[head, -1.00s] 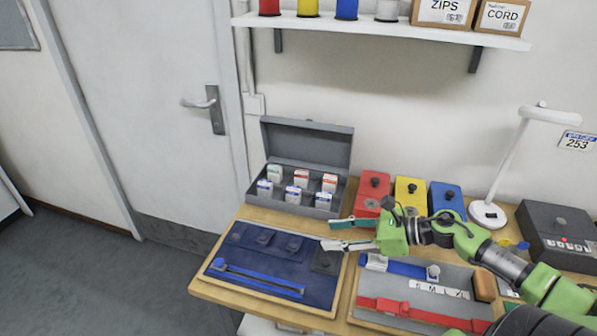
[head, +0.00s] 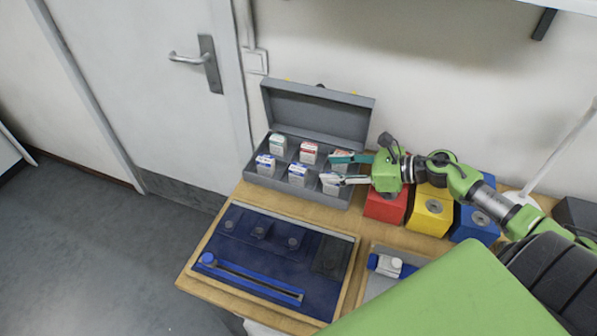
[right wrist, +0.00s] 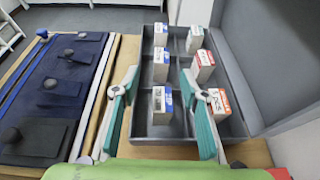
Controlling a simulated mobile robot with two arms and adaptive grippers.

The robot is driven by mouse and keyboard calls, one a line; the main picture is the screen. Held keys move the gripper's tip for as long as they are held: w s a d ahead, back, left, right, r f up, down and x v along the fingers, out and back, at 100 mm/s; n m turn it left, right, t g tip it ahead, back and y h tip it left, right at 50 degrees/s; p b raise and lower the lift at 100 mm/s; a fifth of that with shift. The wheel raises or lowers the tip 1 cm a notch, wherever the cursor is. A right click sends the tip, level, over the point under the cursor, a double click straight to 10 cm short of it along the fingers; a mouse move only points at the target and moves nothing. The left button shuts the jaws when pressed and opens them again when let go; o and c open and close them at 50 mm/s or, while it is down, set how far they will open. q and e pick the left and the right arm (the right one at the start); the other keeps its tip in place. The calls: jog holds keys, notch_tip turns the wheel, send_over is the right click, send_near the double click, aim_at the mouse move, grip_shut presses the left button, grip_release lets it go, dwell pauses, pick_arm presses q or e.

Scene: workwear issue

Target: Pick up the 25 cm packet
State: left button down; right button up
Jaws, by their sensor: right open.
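Small white packets stand in the compartments of an open grey case. The near row has blue labels: left packet (head: 265,165), middle packet (head: 297,174) and right packet (head: 330,186). The back row has a teal-labelled packet (head: 277,144), a red-labelled one (head: 308,152) and an orange-red one (right wrist: 216,102). I cannot read the lengths surely, so I cannot tell which is 25 cm. My right gripper (head: 332,168) is open at the case's right end. In the right wrist view its fingers (right wrist: 160,84) spread either side of the near-row right packet (right wrist: 160,105); no grip shows. My left gripper is out of view.
The case's raised lid (head: 318,116) stands behind the packets. Red (head: 384,209), yellow (head: 431,215) and blue (head: 474,224) boxes stand right of it. A dark blue board (head: 255,272) with a blue bar lies in front, at the table's left edge.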

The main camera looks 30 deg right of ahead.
aim_at(305, 169)
jog(key=x, duration=0.3)
jog(key=shift+w+a+f+p, duration=0.1)
jog(key=shift+w+p, duration=0.3)
jog(key=shift+w, duration=0.05)
jog(key=shift+w+a+f, duration=0.25)
jog(key=shift+a, duration=0.05)
jog(key=shift+w+a+f+p, duration=0.15)
jog(key=shift+w+a+p, duration=0.25)
jog(key=shift+p, duration=0.15)
jog(key=p+x, duration=0.1)
jog(key=x, duration=0.2)
jog(key=shift+w+d+f, duration=0.1)
jog(key=shift+f, duration=0.2)
jog(key=shift+w+a+f+p, duration=0.3)
grip_shut()
